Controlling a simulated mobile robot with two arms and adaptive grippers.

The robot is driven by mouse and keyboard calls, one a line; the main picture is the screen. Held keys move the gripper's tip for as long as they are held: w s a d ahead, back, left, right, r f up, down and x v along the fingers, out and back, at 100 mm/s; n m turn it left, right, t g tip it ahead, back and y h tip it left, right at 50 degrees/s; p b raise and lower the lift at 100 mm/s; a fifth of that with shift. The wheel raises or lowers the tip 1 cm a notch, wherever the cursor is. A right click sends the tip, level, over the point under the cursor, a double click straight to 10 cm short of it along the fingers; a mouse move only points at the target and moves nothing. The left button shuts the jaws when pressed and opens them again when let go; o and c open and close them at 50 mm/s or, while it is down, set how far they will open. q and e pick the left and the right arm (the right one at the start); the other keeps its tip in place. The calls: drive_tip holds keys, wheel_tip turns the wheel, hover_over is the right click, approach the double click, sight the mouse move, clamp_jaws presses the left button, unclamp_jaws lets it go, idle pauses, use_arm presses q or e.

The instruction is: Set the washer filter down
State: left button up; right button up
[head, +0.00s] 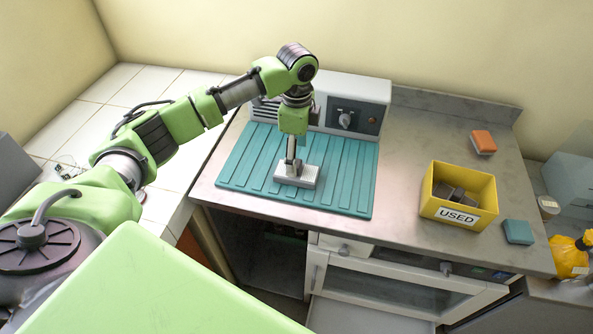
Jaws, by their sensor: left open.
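The washer filter appears to be the pale grey rectangular block (302,181) on the ribbed teal mat (351,207). My right gripper is out of view.
A grey device with a knob (352,107) stands behind the mat. A yellow bin labelled USED (482,188) holds dark blocks on the right. An orange-topped sponge (483,141) and a teal sponge (518,232) lie near it. The counter between mat and bin is clear.

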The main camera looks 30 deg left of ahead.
use_arm(q)
drive_tip(key=shift+f+p, duration=0.3)
drive_tip(key=shift+f, duration=0.3)
wheel_tip(320, 180, down, 4)
drive_tip(key=shift+a+f+p, duration=0.1)
drive_tip(key=shift+f+p, duration=0.1)
drive_tip(key=shift+p, duration=0.4)
drive_tip(key=c, duration=1.4)
drive_tip(key=shift+w+r, duration=0.1)
drive_tip(key=shift+r+b, duration=0.35)
drive_tip(key=shift+r, duration=0.1)
wheel_tip(320, 180, up, 2)
drive_tip(key=shift+r+b, duration=0.15)
drive_tip(key=shift+b, duration=0.35)
drive_tip(key=s+d+r, duration=0.2)
drive_tip(key=s+r, duration=0.1)
drive_tip(key=s, duration=0.1)
drive_tip(key=s+d+r+b, duration=0.1)
drive_tip(key=s+d+r, duration=0.1)
drive_tip(key=s+r, duration=0.1)
drive_tip(key=s+d+r+b, duration=0.1)
drive_tip(key=s+d+r, duration=0.1)
drive_tip(key=s, duration=0.3)
drive_tip(key=shift+s+d+r, duration=0.1)
drive_tip(key=shift+s+r, duration=0.05)
drive_tip(key=shift+r, duration=0.3)
drive_tip(key=shift+s+d+r, duration=0.1)
drive_tip(key=shift+s+r, duration=0.05)
drive_tip(key=shift+r, duration=0.25)
